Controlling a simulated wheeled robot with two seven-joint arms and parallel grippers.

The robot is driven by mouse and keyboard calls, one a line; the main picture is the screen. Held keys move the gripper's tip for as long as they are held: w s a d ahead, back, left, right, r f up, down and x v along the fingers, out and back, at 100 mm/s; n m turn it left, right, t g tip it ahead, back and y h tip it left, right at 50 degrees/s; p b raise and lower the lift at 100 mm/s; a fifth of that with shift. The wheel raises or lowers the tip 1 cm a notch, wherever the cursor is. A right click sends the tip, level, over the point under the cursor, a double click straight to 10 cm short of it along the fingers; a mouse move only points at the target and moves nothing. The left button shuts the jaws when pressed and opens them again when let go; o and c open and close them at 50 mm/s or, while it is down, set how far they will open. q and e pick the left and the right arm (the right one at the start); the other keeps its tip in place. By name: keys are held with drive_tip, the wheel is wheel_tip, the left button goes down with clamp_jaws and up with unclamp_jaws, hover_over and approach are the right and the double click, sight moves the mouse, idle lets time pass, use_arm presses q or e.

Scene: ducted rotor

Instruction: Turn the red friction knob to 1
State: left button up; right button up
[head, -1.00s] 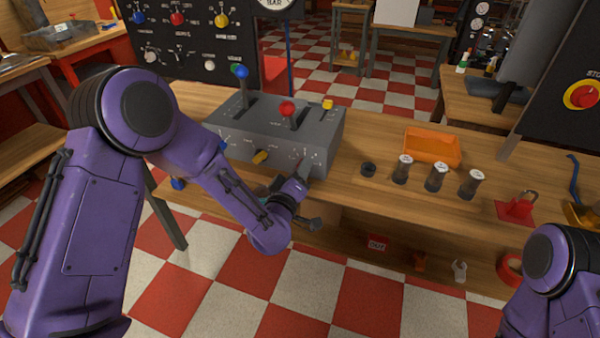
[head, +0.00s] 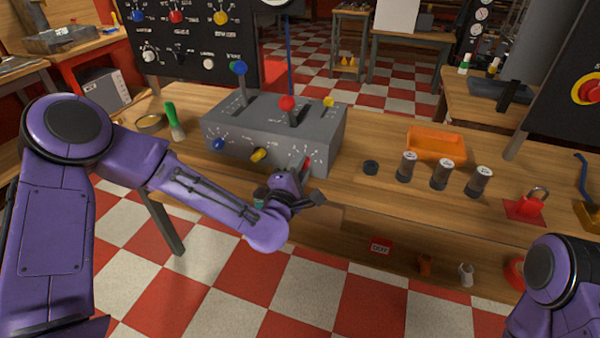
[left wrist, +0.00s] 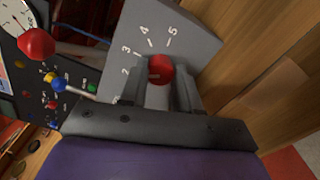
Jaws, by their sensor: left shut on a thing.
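The grey control box (head: 228,133) stands on the wooden bench, with blue, yellow and red knobs along its front face. The red friction knob (left wrist: 160,69) shows in the left wrist view between my left gripper's fingers, on a panel marked with numbers; 2, 3, 4 and 5 can be read. My left gripper (left wrist: 160,90) is shut on this knob. In the head view the left gripper (head: 304,180) is at the right end of the box's front and mostly covers the knob. Exactly where the knob points is hard to tell. My right gripper is not in view.
On top of the box are a blue-topped lever (head: 239,68), a red-topped lever (head: 287,103) and a yellow knob (head: 328,102). A green-handled brush (head: 173,120) stands left.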

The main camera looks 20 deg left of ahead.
use_arm(q)
drive_tip(key=n+b, duration=0.6)
drive_tip(key=n, duration=0.4)
drive_tip(key=shift+f, duration=0.15)
idle(0.5)
drive_tip(key=o, duration=1.1)
drive_tip(key=shift+c, duration=0.2)
drive_tip(key=shift+s+d+b, duration=0.1)
drive_tip(key=shift+b, duration=0.2)
